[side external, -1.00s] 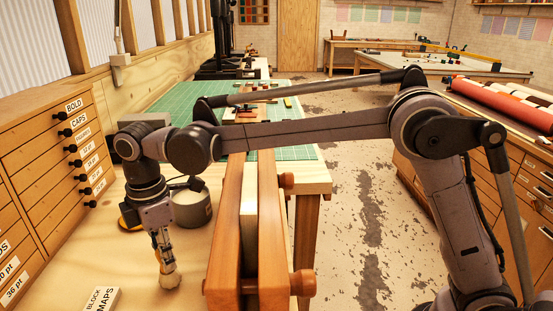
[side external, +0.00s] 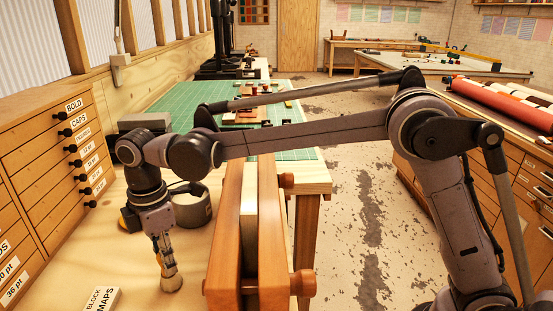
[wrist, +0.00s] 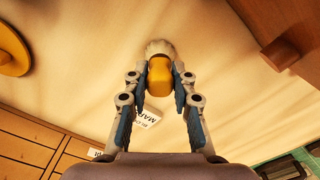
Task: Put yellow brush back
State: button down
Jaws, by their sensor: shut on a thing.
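The yellow brush (wrist: 159,78) is between the fingers of my gripper (wrist: 161,92) in the wrist view, with its pale bristles (wrist: 160,47) beyond the yellow part. My gripper (side external: 165,252) is shut on it in the side view. There the pale bristle end (side external: 172,285) points down, close to or touching the bench top; I cannot tell which. A grey round container (side external: 193,208) stands on the bench behind and right of my gripper.
A wooden vise (side external: 232,220) stands to the right. A white label block (side external: 100,300) lies in front. Labelled drawers (side external: 45,150) stand left.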

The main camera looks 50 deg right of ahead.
jog(key=c, duration=0.6)
grip_release()
jog(key=shift+o, duration=0.2)
jog(key=shift+r, duration=4.5)
jog(key=shift+d, duration=0.1)
